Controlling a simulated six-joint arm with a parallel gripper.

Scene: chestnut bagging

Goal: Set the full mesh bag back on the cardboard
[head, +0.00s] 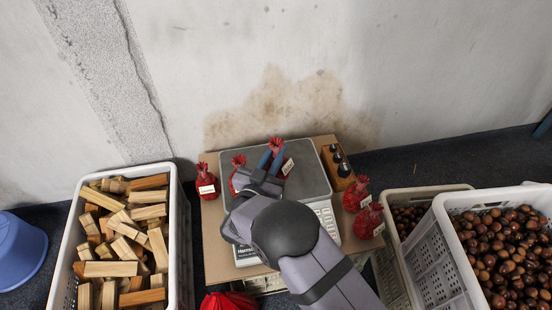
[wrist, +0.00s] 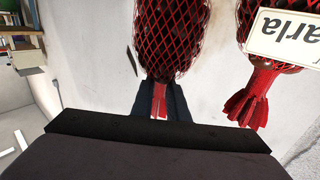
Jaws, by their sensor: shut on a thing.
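My gripper (head: 270,158) is over the scale's grey pan in the head view, its blue fingers pointing toward the wall. It is shut on the neck of a red mesh bag (wrist: 175,40), whose full body reaches out beyond the fingers in the wrist view. In the head view, red mesh and a white label (head: 288,167) show beside the fingers. Whether the held bag touches the pan is not clear. Another red bag (head: 237,172) is partly hidden just left of the gripper. The brown cardboard (head: 217,245) lies under the scale, with a labelled red bag (head: 206,182) on its left strip.
The scale (head: 318,185) fills the cardboard's middle. A wooden block with dark weights (head: 337,162) and two red bags (head: 356,195) stand at its right. Crates of wood (head: 175,230) and chestnuts (head: 440,225) flank it. A red thing (head: 229,301) lies in front.

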